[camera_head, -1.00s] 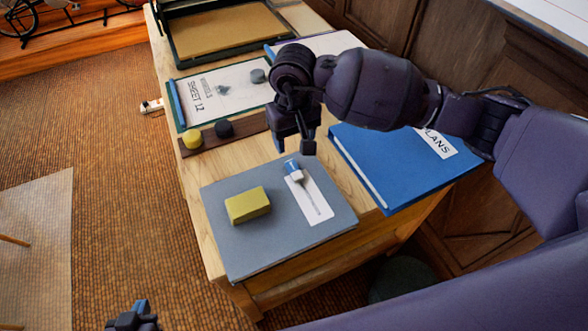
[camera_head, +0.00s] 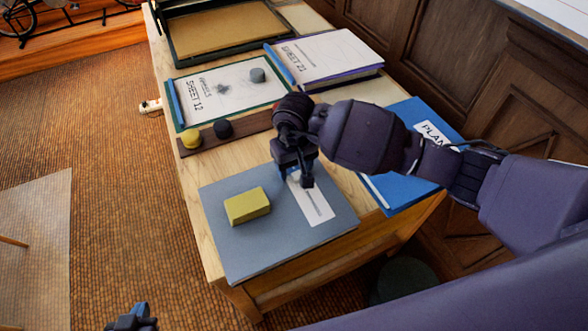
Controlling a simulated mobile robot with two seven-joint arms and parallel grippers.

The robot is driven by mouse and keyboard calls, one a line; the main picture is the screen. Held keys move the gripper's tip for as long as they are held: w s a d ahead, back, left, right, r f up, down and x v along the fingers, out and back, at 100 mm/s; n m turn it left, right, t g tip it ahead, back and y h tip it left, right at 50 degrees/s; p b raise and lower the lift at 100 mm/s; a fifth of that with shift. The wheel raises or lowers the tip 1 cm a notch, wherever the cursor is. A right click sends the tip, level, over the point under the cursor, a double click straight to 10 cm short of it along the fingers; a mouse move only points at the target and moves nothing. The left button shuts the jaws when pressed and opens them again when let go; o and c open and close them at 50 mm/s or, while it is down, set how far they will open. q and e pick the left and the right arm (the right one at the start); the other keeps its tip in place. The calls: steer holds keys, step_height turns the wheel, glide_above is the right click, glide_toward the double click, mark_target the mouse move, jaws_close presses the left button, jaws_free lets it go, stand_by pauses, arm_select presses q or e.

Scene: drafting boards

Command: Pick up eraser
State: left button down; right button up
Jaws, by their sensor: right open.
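A small blue-and-white block, which looks like the eraser, lay at the far end of a white strip (camera_head: 314,204) on the grey board (camera_head: 245,258) a second ago. It is now mostly hidden behind my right gripper (camera_head: 293,179). My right gripper is open, fingers pointing down over that end of the strip; I cannot tell whether it touches the block. A yellow block (camera_head: 247,206) lies on the same board, left of the gripper. My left gripper (camera_head: 134,318) shows only partly at the bottom edge, away from the table; its jaws are unclear.
A blue PLANS binder (camera_head: 398,190) lies right of the board, partly under my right arm. Behind are a dark strip (camera_head: 247,124) with a yellow and a black round piece, a SHEET 12 clipboard (camera_head: 230,78), a SHEET 21 pad (camera_head: 330,57) and a tray (camera_head: 175,57).

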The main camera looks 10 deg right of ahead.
mark_target(294, 169)
steer(key=c, duration=1)
step_height(294, 169, up, 20)
steer(key=p, duration=0.1)
